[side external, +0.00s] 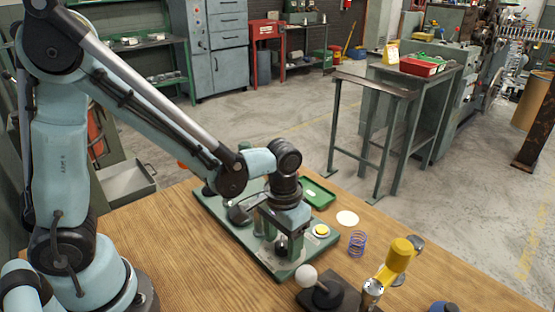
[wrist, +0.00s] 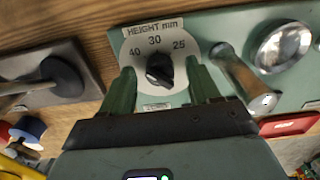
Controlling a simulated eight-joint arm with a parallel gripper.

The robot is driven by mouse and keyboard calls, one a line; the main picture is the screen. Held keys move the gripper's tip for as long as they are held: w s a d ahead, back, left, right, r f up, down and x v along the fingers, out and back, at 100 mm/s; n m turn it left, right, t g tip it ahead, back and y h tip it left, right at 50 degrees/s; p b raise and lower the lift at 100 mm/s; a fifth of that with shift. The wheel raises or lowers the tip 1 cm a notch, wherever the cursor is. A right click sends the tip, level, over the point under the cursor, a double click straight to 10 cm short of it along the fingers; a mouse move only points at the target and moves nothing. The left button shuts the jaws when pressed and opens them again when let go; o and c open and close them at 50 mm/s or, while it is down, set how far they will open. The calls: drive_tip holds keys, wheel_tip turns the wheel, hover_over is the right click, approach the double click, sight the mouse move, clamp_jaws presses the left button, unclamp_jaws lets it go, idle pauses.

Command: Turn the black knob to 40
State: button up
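The black knob (wrist: 160,70) sits on a round white dial (wrist: 140,45) marked HEIGHT mm, with 40 at the left, 30 at the top and 25 at the right. A small pale mark shows on the knob, but I cannot surely read its setting. My gripper (wrist: 159,74) is open, with one green finger on each side of the knob and a visible gap on both sides. In the side external view my gripper (side external: 280,238) points down over the green baseplate (side external: 262,262); the dial is mostly hidden there.
A metal lever (wrist: 238,75) stands close right of the dial. In the side external view, a white-ball lever on a black base (side external: 338,294), a blue spring (side external: 357,243), a yellow-handled tool (side external: 397,258) and a green tray (side external: 318,193) are nearby. The wooden table's left front is clear.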

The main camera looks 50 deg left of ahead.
sight(281, 240)
wheel_tip(281, 240, up, 12)
idle(1.0)
drive_tip(key=shift+a, duration=0.1)
drive_tip(key=s+a+t, duration=0.3)
drive_tip(key=a+t, duration=0.4)
drive_tip(key=a, duration=0.1)
drive_tip(key=shift+a+f, duration=0.15)
